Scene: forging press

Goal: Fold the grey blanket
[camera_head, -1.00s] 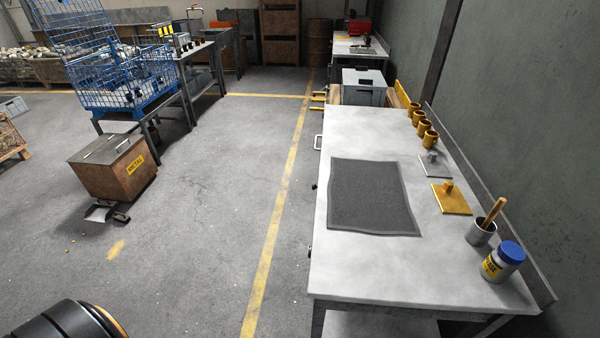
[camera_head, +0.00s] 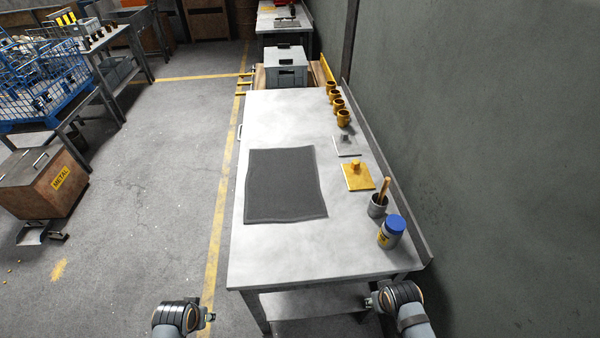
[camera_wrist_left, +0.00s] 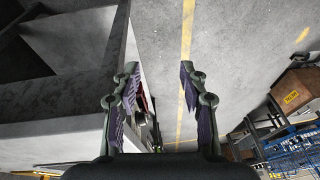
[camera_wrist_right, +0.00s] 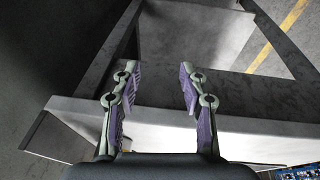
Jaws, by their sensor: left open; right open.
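The grey blanket (camera_head: 285,185) lies flat and spread out on the light grey workbench (camera_head: 290,260), left of the bench's middle in the head view. In the head view my two arms show at the bottom edge, in front of the bench's near end, apart from the blanket. My left gripper (camera_wrist_left: 158,72) is open and empty in the left wrist view, with floor and the bench's side beyond it. My right gripper (camera_wrist_right: 158,72) is open and empty in the right wrist view, facing the bench's near end and lower shelf. Neither wrist view shows the blanket.
Along the bench's right side stand a blue-lidded jar (camera_head: 391,231), a cup with a wooden handle (camera_head: 377,205), a yellow plate with a knob (camera_head: 357,176), a grey plate (camera_head: 346,146) and several yellow mugs (camera_head: 343,117). A wall borders the right.

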